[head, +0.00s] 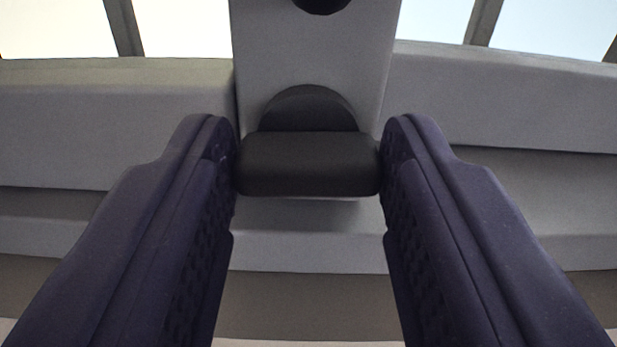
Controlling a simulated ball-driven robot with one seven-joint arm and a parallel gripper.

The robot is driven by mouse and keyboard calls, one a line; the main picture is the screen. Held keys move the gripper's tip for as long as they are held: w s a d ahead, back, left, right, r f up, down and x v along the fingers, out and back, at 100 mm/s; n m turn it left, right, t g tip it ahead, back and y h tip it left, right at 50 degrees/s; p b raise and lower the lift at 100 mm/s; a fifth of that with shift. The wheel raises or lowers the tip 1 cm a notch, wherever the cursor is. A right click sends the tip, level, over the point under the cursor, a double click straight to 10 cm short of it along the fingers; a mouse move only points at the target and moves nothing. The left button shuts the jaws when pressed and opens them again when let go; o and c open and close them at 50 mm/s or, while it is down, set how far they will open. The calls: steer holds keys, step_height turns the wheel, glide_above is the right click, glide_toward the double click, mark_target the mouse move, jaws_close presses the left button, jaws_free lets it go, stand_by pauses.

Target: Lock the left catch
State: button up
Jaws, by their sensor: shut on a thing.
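A black catch handle (308,164) sits in the middle of the head view, with a dark rounded base (308,108) behind it on a pale grey upright plate (315,55). The handle lies level, its long side running left to right. My gripper (309,165) has dark purple fingers, one at each end of the handle. Both fingertips touch the handle's ends, so the gripper is shut on it. Whether this is the left or right catch cannot be told from this view.
Grey horizontal ledges (110,125) run behind the fingers on both sides. A dark round part (321,4) is cut off at the top of the plate. Bright panes (55,28) with grey bars show at the upper corners. A brownish band (310,300) crosses below.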

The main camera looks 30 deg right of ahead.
steer(key=n+b, duration=0.1)
steer(key=b, duration=0.1)
steer(key=n+b, duration=0.2)
steer(key=shift+f+n+b, duration=0.3)
steer(key=shift+f, duration=0.05)
steer(key=n+b, duration=0.5)
steer(key=shift+a+b, duration=0.15)
steer(key=shift+b, duration=0.25)
steer(key=n+b, duration=0.5)
steer(key=shift+w+f, duration=0.1)
steer(key=shift+f, duration=0.05)
steer(key=shift+n+b, duration=1.75)
steer(key=shift+n, duration=0.15)
steer(key=o, duration=1.1)
steer(key=shift+r, duration=0.2)
steer(key=shift+c, duration=0.2)
steer(key=shift+a, duration=0.1)
